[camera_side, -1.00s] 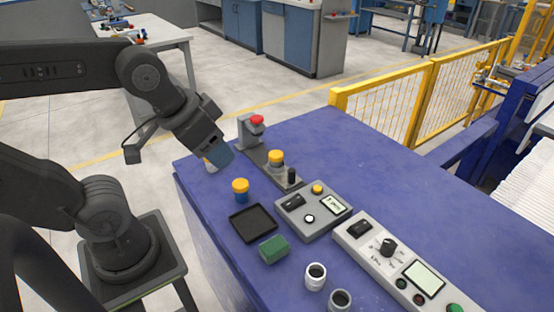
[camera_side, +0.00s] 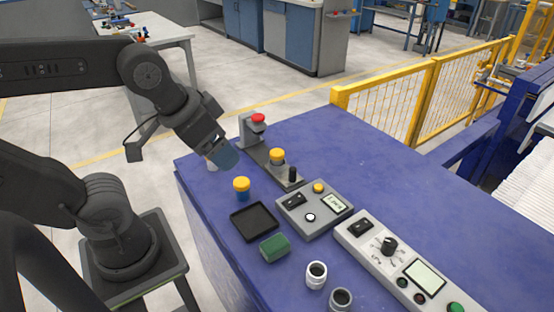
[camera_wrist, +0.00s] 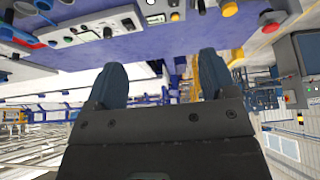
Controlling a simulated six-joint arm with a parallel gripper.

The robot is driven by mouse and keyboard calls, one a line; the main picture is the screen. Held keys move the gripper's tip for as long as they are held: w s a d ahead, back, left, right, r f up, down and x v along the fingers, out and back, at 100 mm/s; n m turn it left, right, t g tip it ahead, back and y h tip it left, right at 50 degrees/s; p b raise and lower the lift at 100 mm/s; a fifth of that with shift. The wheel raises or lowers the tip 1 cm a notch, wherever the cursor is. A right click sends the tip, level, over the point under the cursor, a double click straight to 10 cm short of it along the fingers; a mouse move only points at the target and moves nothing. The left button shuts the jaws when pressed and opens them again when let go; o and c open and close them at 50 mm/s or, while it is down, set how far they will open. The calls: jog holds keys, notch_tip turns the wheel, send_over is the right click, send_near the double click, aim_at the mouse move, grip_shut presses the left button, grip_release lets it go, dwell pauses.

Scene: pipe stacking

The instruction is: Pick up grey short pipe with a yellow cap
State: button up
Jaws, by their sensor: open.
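A grey short pipe with a yellow cap (camera_side: 277,158) stands upright on the dark fixture on the blue table in the side view. My gripper (camera_side: 224,157) hangs in the air to its left, apart from it, tilted downward. In the wrist view my gripper (camera_wrist: 160,72) has its two blue fingers wide apart with nothing between them. A yellow round top (camera_wrist: 229,9) shows at the upper right there; I cannot tell which pipe it belongs to. A pale piece (camera_side: 212,165) on the table is mostly hidden behind my gripper.
A blue pipe with a yellow cap (camera_side: 241,188) stands below my gripper in the picture. A red-topped post (camera_side: 257,120) rises at the fixture's back end. A black tray (camera_side: 254,222), a green block (camera_side: 274,247) and control boxes (camera_side: 314,209) lie nearer.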

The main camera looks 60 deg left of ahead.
jog(key=w+a+f+n+g+y, duration=0.15)
jog(key=w+a+n, duration=0.45)
jog(key=w, duration=0.7)
jog(key=n+y, duration=0.2)
jog(key=n, duration=0.1)
send_near(277, 152)
jog(key=shift+g, duration=0.45)
jog(key=w+f, duration=0.1)
jog(key=f, duration=0.1)
jog(key=w+a+f, duration=0.1)
jog(key=f, duration=0.1)
jog(key=shift+w+a, duration=0.15)
jog(key=shift+w, duration=0.2)
jog(key=shift+s+x, duration=0.15)
jog(key=shift+x, duration=1.15)
jog(key=shift+s+x, duration=0.1)
jog(key=shift+x, duration=1.15)
jog(key=shift+c, duration=0.3)
jog(key=c, duration=1)
jog(key=shift+r, duration=0.1)
